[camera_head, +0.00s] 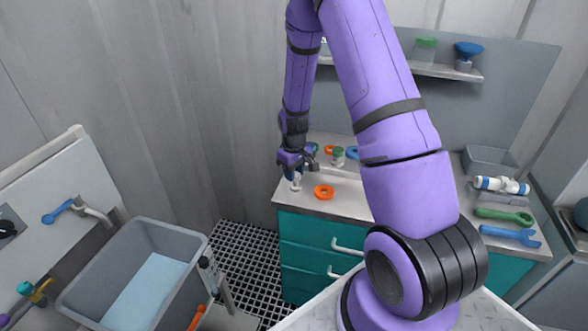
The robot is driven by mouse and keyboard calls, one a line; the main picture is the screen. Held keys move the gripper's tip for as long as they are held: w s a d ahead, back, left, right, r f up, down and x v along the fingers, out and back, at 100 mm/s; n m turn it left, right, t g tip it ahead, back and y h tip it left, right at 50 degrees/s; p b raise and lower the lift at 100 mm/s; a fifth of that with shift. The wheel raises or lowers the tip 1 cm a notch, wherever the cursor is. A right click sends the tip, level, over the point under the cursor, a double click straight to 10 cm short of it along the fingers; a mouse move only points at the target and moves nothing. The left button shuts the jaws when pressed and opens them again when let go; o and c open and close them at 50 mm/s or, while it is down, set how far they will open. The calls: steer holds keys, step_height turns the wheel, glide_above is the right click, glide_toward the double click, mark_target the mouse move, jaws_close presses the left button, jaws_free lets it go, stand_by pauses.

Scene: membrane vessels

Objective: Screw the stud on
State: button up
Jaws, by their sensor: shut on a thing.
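My purple arm reaches over the counter (306,203), and my gripper (294,173) is low at the counter's left end, pointing down. It is shut on a small pale piece (295,184), too small and too covered by the fingers to identify surely as the stud. A bit of blue shows beside it. I cannot tell whether the piece touches the counter or a part under it. An orange ring (324,191) lies flat just right of the gripper.
Small green-and-white (338,156) and blue parts stand behind the ring. A grey tub (184,243) stands lower left. A shelf (440,71) hangs behind.

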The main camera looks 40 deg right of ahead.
steer(key=shift+f, duration=0.4)
